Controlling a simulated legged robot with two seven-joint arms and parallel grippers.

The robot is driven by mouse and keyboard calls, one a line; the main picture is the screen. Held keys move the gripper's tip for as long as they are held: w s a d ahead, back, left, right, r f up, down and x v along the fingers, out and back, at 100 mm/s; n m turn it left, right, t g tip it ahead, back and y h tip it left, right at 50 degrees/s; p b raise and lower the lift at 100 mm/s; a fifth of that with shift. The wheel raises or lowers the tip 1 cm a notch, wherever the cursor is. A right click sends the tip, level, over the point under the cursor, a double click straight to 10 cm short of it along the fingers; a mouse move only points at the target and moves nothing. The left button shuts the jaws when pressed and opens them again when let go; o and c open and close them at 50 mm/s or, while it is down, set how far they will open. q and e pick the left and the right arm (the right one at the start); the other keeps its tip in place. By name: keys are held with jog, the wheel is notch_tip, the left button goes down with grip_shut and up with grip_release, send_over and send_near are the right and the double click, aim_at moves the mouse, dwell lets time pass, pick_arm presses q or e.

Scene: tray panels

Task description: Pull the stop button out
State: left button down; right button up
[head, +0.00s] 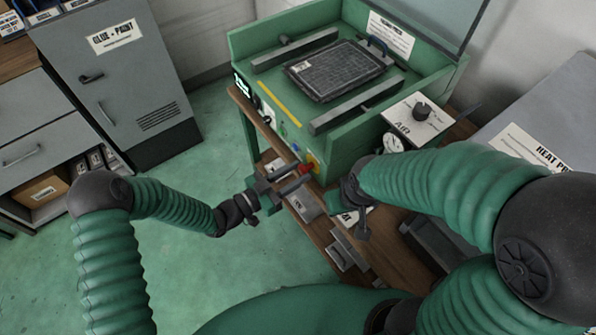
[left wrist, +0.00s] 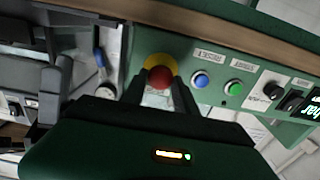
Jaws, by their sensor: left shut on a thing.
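The red stop button (left wrist: 159,77) sits on a yellow backing on the green machine's front panel. In the head view the stop button (head: 305,169) shows at the panel's lower front corner. My left gripper (head: 297,178) is at the panel, its fingers reaching the button. In the left wrist view the left gripper's (left wrist: 160,88) two dark fingers stand on either side of the red button, shut on it. My right gripper (head: 361,226) hangs over the bench, right of the button; its fingers are too unclear to tell their opening.
A blue button (left wrist: 201,80), a green button (left wrist: 234,88) and a black knob (left wrist: 273,91) sit beside the stop button. The green machine (head: 345,150) stands on a wooden bench (head: 318,228) with grey parts. An air box (head: 418,118) is to the right. The floor at left is clear.

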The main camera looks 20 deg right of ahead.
pick_arm(q)
jog(key=c, duration=1.3)
grip_release()
jog(key=shift+a, duration=0.1)
jog(key=o, duration=0.3)
jog(key=shift+a, duration=0.15)
jog(key=shift+o, duration=0.2)
jog(key=shift+s, duration=0.1)
jog(key=v, duration=1.7)
jog(key=shift+w, duration=0.2)
